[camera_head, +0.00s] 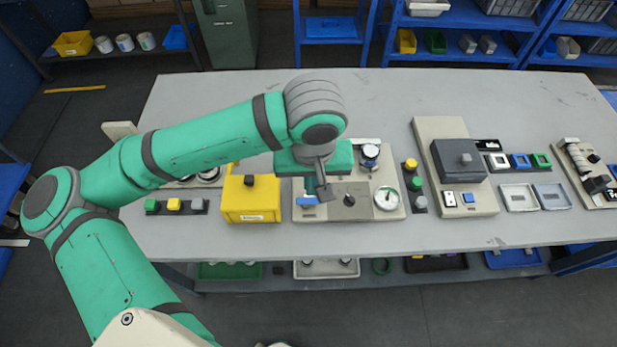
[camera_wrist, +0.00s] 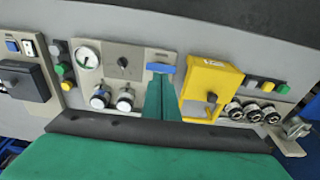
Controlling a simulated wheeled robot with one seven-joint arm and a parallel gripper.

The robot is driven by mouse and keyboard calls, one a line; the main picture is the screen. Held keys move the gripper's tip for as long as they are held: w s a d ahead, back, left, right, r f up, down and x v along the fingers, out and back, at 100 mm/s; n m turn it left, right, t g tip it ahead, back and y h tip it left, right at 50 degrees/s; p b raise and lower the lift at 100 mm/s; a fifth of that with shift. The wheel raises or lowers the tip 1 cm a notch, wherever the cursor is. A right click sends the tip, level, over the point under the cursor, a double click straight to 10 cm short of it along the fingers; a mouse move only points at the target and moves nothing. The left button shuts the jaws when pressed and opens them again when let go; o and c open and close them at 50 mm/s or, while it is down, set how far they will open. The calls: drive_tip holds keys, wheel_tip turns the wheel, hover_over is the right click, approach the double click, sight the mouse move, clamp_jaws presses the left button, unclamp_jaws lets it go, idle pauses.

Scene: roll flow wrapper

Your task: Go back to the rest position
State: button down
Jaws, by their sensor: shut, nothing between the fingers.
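My gripper (camera_head: 318,190) hangs over the panel with the gauge, between the yellow box and the round gauge. In the wrist view my gripper (camera_wrist: 160,90) shows as green fingers held together, with nothing seen between them. The fingertips appear close to a blue handle (camera_head: 307,201), which also shows in the wrist view (camera_wrist: 161,68); I cannot tell whether they touch. My green arm reaches in from the left over the table. Part of the panel is hidden under my gripper and wrist.
The grey table (camera_head: 380,95) is clear along its back. Blue shelves (camera_head: 465,20) stand behind.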

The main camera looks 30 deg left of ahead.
drive_tip(key=shift+s+r, duration=0.3)
drive_tip(key=shift+s, duration=0.05)
drive_tip(key=shift+w, duration=0.15)
